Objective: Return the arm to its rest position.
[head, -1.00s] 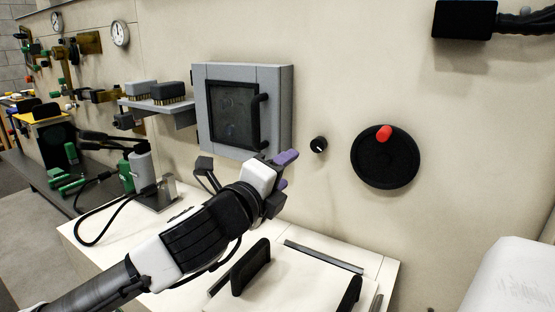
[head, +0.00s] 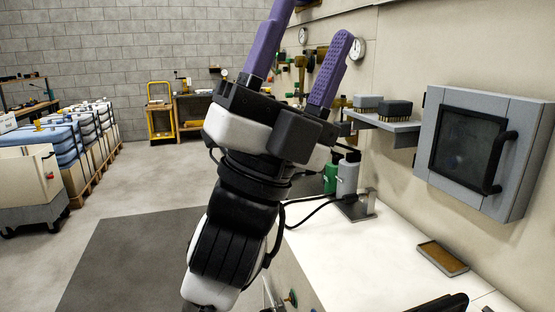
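My gripper (head: 303,62) is large in the middle of the head view, raised close to the camera and pointing up. Its two purple fingers stand well apart with nothing between them, so it is open and empty. The tip of the left finger is cut off by the top edge of the picture. My white and black arm runs down from it to the bottom edge. The gripper is clear of the bench and the wall, and it hides part of the back wall and floor.
A white bench (head: 365,250) is at the lower right, with a small brown tray (head: 442,258) on it. A grey wall cabinet (head: 480,150) with a closed door and a shelf (head: 385,122) with brushes are above. Wrapped pallets (head: 75,150) line the left. The floor between is open.

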